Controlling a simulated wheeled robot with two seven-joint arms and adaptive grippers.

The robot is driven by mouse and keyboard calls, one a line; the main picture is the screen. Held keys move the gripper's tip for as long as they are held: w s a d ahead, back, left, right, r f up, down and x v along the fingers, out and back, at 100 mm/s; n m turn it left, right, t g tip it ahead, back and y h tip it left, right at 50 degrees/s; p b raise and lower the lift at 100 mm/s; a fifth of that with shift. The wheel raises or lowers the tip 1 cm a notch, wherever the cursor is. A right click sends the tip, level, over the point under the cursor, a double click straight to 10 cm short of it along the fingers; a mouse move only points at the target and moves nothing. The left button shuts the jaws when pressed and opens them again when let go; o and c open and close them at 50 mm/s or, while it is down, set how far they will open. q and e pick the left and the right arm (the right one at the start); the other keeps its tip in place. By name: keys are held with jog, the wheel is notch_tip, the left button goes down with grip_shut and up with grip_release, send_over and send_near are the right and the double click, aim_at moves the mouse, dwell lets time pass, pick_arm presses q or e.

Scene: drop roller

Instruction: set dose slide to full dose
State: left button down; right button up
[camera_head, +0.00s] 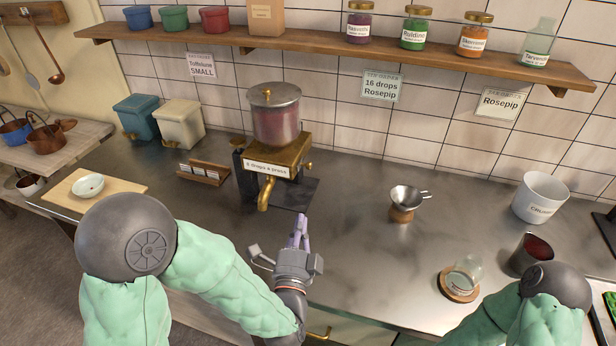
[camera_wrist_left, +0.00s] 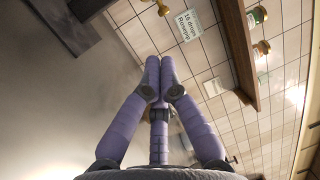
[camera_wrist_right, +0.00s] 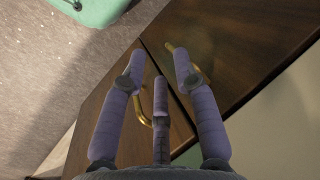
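The drop dispenser stands at the back centre of the counter in the head view. It has a lidded clear hopper (camera_head: 276,118) with reddish contents, a brass body (camera_head: 291,152) and a brass spout (camera_head: 266,193). Its front label (camera_head: 266,169) seems to read "8 drops a press", though the digit is small. A brass knob (camera_head: 308,166) sticks out at its right side; I cannot tell whether it is the dose slide. My left gripper (camera_head: 301,222) is right of and in front of the spout, apart from the dispenser, its fingertips together and empty (camera_wrist_left: 160,72). My right gripper (camera_wrist_right: 157,62) is open and empty.
A strainer on a wooden stand (camera_head: 402,213), a glass jar on a coaster (camera_head: 460,283), a dark cup (camera_head: 531,252) and a white pot (camera_head: 540,197) stand to the right. A card rack (camera_head: 203,174) is left of the dispenser. Cabinet doors (camera_wrist_right: 250,45) face my right gripper.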

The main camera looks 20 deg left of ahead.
aim_at(305, 165)
pick_arm(q)
jog(key=b+x, duration=0.2)
jog(key=x, duration=1.2)
jog(key=shift+b, duration=0.3)
jog(key=shift+w, duration=0.1)
jog(key=x, duration=0.4)
jog(key=shift+w+d+f, duration=0.25)
jog(key=shift+d+f, duration=0.1)
